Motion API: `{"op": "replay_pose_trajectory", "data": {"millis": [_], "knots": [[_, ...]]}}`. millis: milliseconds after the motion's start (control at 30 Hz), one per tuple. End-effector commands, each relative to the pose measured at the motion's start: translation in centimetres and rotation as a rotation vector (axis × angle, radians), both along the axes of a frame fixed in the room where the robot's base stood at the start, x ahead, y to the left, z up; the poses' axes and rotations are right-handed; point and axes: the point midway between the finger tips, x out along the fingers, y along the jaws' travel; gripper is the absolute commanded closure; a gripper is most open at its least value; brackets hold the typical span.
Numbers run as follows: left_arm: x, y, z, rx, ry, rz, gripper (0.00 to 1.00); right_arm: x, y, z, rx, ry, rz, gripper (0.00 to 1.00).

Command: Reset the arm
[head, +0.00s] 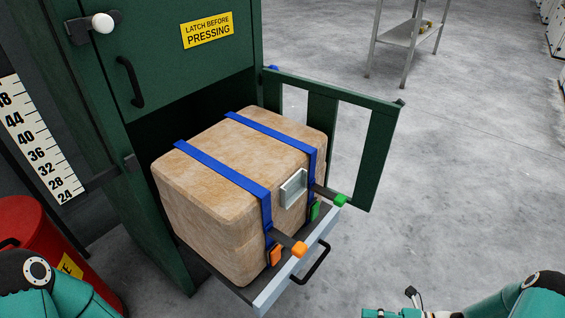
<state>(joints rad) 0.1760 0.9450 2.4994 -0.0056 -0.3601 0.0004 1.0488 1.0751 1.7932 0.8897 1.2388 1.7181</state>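Only a teal joint of my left arm shows, in the bottom left corner of the head view. Teal links of my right arm and a small dark fitting with a cable show along the bottom right edge. The fingers of both grippers are outside the picture, so what they hold is hidden. A tan bale (225,155) sits on a pulled-out tray (275,290) in front of a green press (160,65). Two blue straps (222,168) run over it, with orange (299,249) and green (340,200) ended levers at its front.
A green barred gate (380,155) stands open right of the bale. A red bin (35,235) stands at the left, near my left arm. A black handle (312,265) sticks out from the tray front. The concrete floor (460,190) at the right is clear up to a metal rack (405,35).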

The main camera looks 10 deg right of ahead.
Motion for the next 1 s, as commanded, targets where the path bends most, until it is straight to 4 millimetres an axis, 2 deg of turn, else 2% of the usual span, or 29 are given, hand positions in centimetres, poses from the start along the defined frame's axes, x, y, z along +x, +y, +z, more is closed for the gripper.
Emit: {"op": "replay_pose_trajectory", "data": {"millis": [33,267,433,533,667,800,867,933,1000], "knots": [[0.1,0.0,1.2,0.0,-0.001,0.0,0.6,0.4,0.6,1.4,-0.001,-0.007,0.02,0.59],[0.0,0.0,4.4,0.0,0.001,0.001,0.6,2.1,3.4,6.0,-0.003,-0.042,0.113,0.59],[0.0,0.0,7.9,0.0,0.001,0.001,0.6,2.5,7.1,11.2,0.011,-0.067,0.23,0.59],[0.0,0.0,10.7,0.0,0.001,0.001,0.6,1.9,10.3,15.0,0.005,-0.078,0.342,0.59],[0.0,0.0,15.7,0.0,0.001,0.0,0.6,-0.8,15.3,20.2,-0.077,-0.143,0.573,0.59],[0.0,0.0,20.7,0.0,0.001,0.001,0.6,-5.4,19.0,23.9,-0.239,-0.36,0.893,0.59],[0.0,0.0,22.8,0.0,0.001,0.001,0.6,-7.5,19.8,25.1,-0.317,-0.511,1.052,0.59],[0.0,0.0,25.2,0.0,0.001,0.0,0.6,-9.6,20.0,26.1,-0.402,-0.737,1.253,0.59],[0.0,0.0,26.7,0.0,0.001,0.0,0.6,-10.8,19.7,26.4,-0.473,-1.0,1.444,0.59]]}}
